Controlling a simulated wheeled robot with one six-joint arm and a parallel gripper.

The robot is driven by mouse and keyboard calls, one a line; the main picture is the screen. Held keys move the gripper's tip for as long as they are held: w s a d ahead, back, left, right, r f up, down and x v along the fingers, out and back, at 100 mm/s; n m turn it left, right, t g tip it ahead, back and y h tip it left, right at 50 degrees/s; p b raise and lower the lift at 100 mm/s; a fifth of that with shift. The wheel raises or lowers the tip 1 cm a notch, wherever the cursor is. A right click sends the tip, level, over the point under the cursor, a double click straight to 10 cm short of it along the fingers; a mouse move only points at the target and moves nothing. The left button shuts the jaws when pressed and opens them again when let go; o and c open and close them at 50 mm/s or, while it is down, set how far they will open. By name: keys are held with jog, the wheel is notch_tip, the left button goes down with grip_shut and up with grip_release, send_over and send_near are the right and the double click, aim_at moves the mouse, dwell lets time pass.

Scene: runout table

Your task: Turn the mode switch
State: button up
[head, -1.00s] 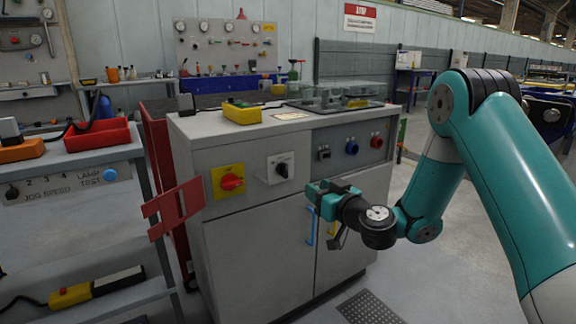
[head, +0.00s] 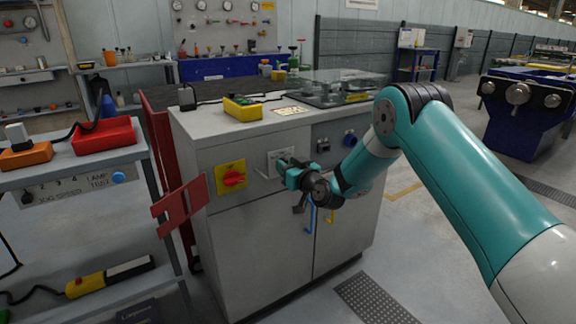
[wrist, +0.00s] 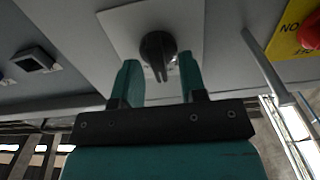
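The mode switch, a black rotary knob (wrist: 158,55) on a pale plate (wrist: 112,22), is on the front of the grey cabinet (head: 255,235). In the head view its plate (head: 277,156) shows, but my gripper hides most of the knob. My gripper (wrist: 158,82) is open. Its two teal fingers are on either side of the knob's lower end in the wrist view, with visible gaps to it. In the head view my gripper (head: 285,168) is close in front of the switch plate.
A red rotary switch on a yellow plate (head: 231,179) is just left of the mode switch. A red bracket (head: 182,207) juts out at the cabinet's left edge. Blue (head: 310,217) and yellow (head: 332,215) handles hang below. A black square socket (wrist: 36,62) is nearby.

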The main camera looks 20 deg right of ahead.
grip_shut()
jog(key=shift+m, duration=0.3)
jog(key=shift+w+d+m, duration=0.1)
jog(key=shift+d+m, duration=0.05)
jog(key=shift+m, duration=1.9)
jog(key=shift+d+m, duration=0.15)
jog(key=shift+m, duration=1.9)
jog(key=shift+f, duration=0.1)
grip_release()
